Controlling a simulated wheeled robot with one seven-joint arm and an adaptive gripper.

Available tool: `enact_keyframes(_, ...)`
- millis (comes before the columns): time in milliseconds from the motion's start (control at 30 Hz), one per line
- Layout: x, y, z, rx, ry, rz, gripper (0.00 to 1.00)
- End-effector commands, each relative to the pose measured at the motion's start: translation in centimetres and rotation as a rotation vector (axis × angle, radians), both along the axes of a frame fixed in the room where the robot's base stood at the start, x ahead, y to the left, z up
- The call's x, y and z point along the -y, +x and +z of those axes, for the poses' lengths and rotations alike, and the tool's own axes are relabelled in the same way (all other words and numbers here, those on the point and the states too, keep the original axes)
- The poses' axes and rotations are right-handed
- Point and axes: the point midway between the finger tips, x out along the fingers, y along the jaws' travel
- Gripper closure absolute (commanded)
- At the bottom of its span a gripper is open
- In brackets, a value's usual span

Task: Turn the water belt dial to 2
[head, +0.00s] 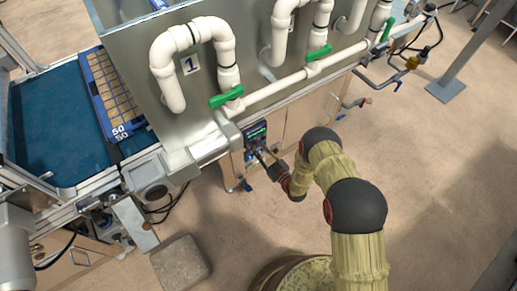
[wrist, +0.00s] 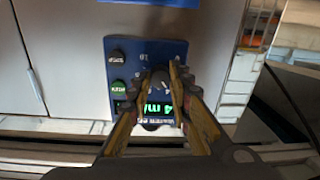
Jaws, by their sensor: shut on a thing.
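The blue control panel (wrist: 128,47) fills the middle of the wrist view and appears upside down, with a lit green display (wrist: 155,109) partly behind my fingers. My gripper (wrist: 161,72) reaches over the panel, its two fingers closed on a dark dial (wrist: 160,78) that shows only in part between the tips. The dial's pointer and its scale are mostly hidden, so its setting cannot be read. In the head view the panel (head: 256,132) sits on the machine's side, and my gripper (head: 266,158) is at its front, partly covering its lower part.
White pipes with green valve handles (head: 227,97) run above the panel. A blue seed tray (head: 103,95) lies on the belt (head: 55,130) at left. The floor on the right is open.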

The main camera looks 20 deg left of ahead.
Motion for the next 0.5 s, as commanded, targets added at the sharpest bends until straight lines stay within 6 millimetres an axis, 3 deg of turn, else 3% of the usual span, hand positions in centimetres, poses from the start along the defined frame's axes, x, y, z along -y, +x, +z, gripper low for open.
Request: enact_keyframes(500, 0.01, -0.06, 0.02, 0.350, -0.300, 0.001, 1.00)
